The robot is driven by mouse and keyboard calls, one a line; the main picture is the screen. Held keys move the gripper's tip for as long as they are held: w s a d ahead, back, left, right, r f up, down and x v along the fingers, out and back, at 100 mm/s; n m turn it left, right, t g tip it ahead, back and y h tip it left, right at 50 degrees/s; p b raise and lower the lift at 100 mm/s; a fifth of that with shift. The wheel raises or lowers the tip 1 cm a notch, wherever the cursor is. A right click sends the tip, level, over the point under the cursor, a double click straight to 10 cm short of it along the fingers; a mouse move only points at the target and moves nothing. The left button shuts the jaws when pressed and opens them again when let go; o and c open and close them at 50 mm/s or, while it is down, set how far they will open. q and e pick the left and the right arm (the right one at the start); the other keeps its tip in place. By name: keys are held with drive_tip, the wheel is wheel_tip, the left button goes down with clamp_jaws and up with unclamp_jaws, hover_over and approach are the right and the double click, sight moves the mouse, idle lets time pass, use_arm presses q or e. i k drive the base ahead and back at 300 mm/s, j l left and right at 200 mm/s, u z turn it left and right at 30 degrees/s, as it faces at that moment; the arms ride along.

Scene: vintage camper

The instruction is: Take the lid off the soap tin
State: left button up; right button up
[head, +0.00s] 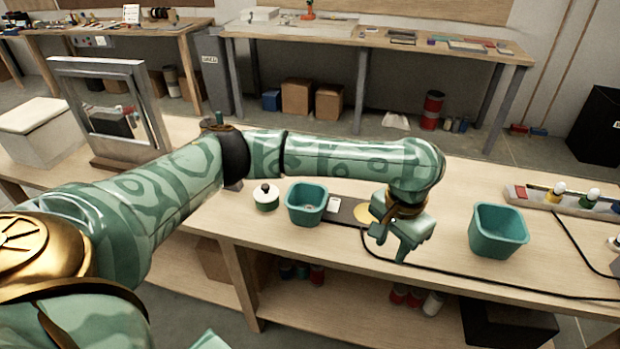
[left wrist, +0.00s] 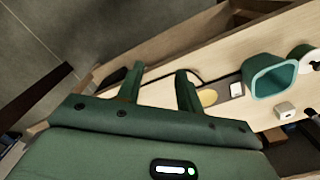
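The soap tin (head: 265,204) appears to be the small round green pot with a white lid (head: 262,190) and a dark knob. It stands on the workbench left of a teal square bin, with the lid sitting on it. In the left wrist view the tin (left wrist: 305,56) is partly cut off at the right edge. My left gripper (head: 390,247) is above the front of the bench, well to the right of the tin. In the left wrist view the two fingers (left wrist: 157,76) are apart with nothing between them. My right gripper is not seen.
Teal bins stand beside the tin (head: 306,205) and at the right (head: 497,232). A yellow disc (head: 364,213) and white block (head: 334,205) lie between them. A black cable (head: 450,272) runs along the bench front. A grey frame (head: 115,105) stands far left.

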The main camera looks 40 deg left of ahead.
sight(266, 192)
drive_tip(key=j+z, duration=0.25)
drive_tip(key=j, duration=0.25)
drive_tip(key=j+z, duration=0.25)
drive_tip(key=j, duration=0.25)
drive_tip(key=k+j+z, duration=0.2)
drive_tip(key=j, duration=0.25)
drive_tip(key=j+z, duration=0.25)
drive_tip(key=j, duration=0.25)
drive_tip(key=k+j, duration=0.1)
drive_tip(key=j, duration=0.25)
drive_tip(key=k+j, duration=0.1)
drive_tip(key=j, duration=0.25)
drive_tip(key=k+j, duration=0.1)
drive_tip(key=j, duration=0.65)
drive_tip(key=k+z, duration=0.05)
